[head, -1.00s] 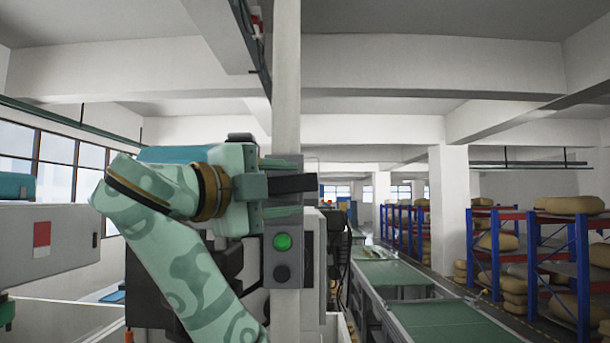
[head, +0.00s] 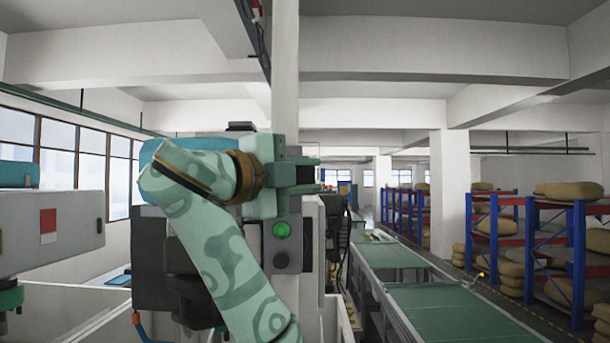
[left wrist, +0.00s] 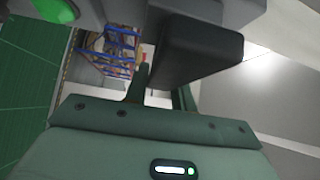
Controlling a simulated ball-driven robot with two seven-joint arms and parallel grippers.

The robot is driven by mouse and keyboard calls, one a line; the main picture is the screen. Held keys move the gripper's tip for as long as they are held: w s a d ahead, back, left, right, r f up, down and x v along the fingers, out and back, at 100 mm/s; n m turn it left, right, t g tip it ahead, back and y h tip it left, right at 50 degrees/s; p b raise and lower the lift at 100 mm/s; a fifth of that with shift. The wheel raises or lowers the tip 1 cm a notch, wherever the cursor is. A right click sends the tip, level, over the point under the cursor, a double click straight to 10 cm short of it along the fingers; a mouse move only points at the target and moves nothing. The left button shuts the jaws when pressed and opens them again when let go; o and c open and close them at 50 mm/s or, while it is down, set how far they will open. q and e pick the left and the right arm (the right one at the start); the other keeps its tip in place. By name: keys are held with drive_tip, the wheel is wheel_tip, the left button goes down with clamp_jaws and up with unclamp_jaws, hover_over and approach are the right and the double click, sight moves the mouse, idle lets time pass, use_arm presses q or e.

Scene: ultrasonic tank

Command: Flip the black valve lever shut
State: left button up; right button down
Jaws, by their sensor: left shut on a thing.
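The black lever (left wrist: 195,55) shows in the left wrist view as a dark block reaching out from a grey body, close in front of my left gripper. In the head view the lever is mostly hidden by the gripper. My left gripper (head: 306,175) is at the grey control box (head: 282,248), just above its green button (head: 282,229), with its fingers pointing right and shut on the lever. In the left wrist view the fingers (left wrist: 158,92) show beside the lever, partly hidden by it. My right gripper is in neither view.
A pale post (head: 285,70) rises behind the control box. A green conveyor (head: 440,312) runs away on the right, with blue and orange racks (head: 575,260) holding sacks beyond it. A grey cabinet (head: 75,235) stands at the left.

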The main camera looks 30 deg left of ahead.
use_arm(q)
drive_tip(key=shift+f+m, duration=0.15)
drive_tip(key=shift+m, duration=0.15)
drive_tip(key=o, duration=1)
drive_tip(key=shift+a, duration=0.1)
drive_tip(key=b+v, duration=0.5)
drive_tip(key=v, duration=0.3)
drive_tip(key=b+v, duration=0.6)
drive_tip(key=v, duration=0.2)
drive_tip(key=shift+s+r, duration=0.2)
drive_tip(key=shift+r, duration=0.15)
drive_tip(key=shift+w, duration=0.1)
